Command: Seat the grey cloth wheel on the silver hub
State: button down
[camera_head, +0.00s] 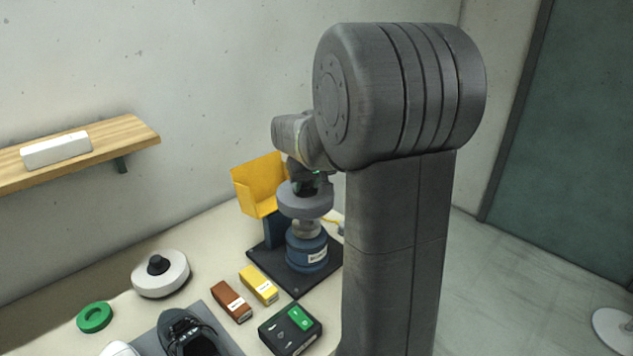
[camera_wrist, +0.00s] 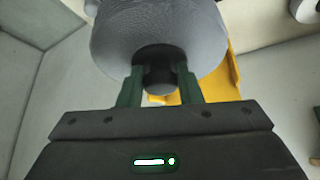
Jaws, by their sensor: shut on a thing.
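The grey cloth wheel (camera_head: 305,202) is a thick grey disc with a dark knob in its middle. My gripper (camera_head: 308,182) is shut on that knob, and the wheel hangs level under it. In the wrist view the two green fingers (camera_wrist: 160,82) close on the dark knob, and the wheel (camera_wrist: 160,35) fills the top of the picture. Directly below the wheel, in the head view, is the silver hub (camera_head: 306,228) on top of a blue motor body (camera_head: 306,252). Whether the wheel touches the hub cannot be told. The wheel hides the hub's top.
A yellow guard (camera_head: 259,184) stands close behind and left of the wheel. The motor sits on a dark base plate (camera_head: 292,288).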

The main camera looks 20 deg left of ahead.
aim_at(309, 195)
jog(key=shift+f+b, duration=1.7)
jog(key=shift+f, duration=0.9)
jog(key=shift+f+b, duration=0.6)
jog(key=shift+f, duration=0.05)
jog(key=c, duration=1.3)
grip_release()
jog(key=shift+d+r, duration=0.1)
jog(key=shift+p+v, duration=2.85)
jog(key=shift+v, duration=2.6)
jog(key=shift+s, duration=0.1)
